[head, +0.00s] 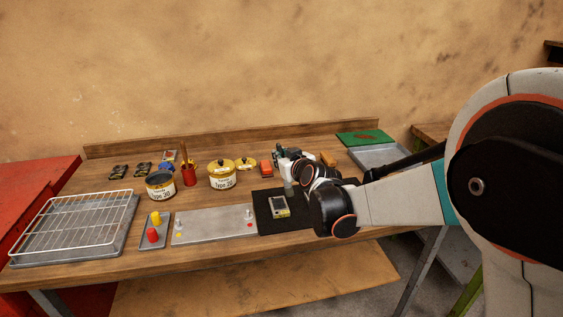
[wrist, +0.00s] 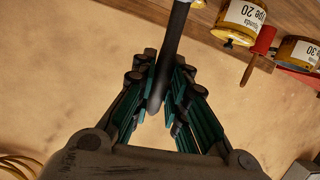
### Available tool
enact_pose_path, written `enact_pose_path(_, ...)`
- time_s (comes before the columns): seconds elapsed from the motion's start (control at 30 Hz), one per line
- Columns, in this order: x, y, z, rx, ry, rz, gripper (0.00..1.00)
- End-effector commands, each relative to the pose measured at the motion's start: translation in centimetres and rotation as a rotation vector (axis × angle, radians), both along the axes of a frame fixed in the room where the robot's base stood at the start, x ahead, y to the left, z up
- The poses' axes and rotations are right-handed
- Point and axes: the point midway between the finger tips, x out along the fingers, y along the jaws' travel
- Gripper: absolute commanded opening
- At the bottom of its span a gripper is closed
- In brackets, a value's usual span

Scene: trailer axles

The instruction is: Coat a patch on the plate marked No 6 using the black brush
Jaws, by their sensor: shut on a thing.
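My gripper (wrist: 160,80) is shut on the black brush (wrist: 172,45), whose dark, round handle runs up between the fingers in the wrist view. Its bristle end is not clear there. In the head view my gripper (head: 288,156) is at the back of the bench, above and behind the black mat, partly hidden by my wrist. A small grey plate with a yellow edge (head: 279,207) lies on the black mat (head: 268,224). No "No 6" mark is readable on it. A long grey plate (head: 213,228) with small pegs lies left of the mat.
A wire rack (head: 75,221) is at left. A grey tray (head: 379,158) and a green mat (head: 363,138) lie at back right.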

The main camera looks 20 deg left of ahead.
Motion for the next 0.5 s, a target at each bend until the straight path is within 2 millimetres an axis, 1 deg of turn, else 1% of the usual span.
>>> enact_pose_path(0.03,0.0,0.0,0.8,0.000,0.000,0.000,0.00)
enact_pose_path(0.3,0.2,0.1,3.2,0.001,0.000,-0.006,0.00)
enact_pose_path(0.5,0.3,0.1,4.1,0.000,0.000,-0.009,0.00)
